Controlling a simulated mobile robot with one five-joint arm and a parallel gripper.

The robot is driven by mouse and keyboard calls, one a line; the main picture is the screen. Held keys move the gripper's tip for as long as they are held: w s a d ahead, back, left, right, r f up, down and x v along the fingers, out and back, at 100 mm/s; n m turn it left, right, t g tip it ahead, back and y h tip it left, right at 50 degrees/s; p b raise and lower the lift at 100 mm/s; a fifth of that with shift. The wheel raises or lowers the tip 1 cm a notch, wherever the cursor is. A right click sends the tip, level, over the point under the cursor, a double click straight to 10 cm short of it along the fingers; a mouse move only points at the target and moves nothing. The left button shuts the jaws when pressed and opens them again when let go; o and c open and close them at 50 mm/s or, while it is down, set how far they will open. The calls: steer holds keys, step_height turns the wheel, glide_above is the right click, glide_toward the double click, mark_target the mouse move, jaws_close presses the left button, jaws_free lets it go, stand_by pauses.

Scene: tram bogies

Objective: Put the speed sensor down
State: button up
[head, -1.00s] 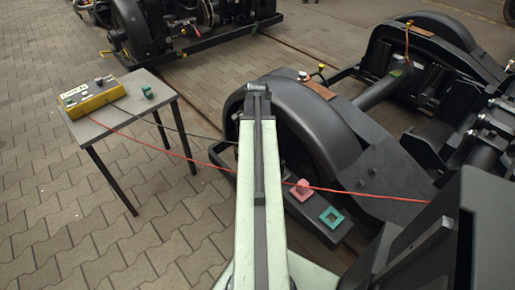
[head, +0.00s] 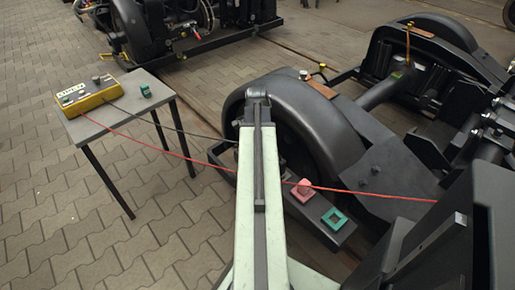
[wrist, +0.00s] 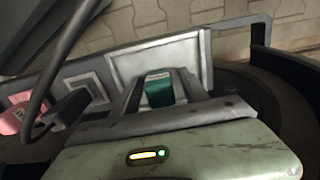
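A small teal-green block with a pale label, which I take for the speed sensor (wrist: 159,89), sits between the fingers of my gripper (wrist: 165,92) in the wrist view. The fingers appear closed on its sides. Behind it is a pad with a white square frame (wrist: 125,63) on a dark plate. I cannot tell whether the sensor touches the pad. A grey framed pad (wrist: 88,88) and a pink pad (wrist: 14,116) lie to the left. In the head view my arm hides the gripper and sensor.
The plate (head: 318,207) beside the wheel carries a pink pad (head: 303,190) and a teal framed pad (head: 335,219). A table (head: 125,112) at left holds a yellow box (head: 87,96) and a green block (head: 146,90). A red cable (head: 185,157) crosses behind my arm.

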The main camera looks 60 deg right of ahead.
steer(key=shift+r, duration=0.1)
step_height(320, 180, up, 12)
steer(key=p, duration=1.2)
steer(key=shift+r, duration=0.1)
steer(key=w+a+n, duration=1)
steer(key=w+a, duration=0.7)
steer(key=a, duration=0.5)
steer(key=w+a+n, duration=0.2)
steer(key=a+n, duration=0.3)
steer(key=a, duration=0.9)
steer(key=w+a+n, duration=0.2)
steer(key=a+n, duration=0.4)
steer(key=a, duration=0.7)
steer(key=shift+w+a+n, duration=0.3)
steer(key=shift+w+a, duration=0.05)
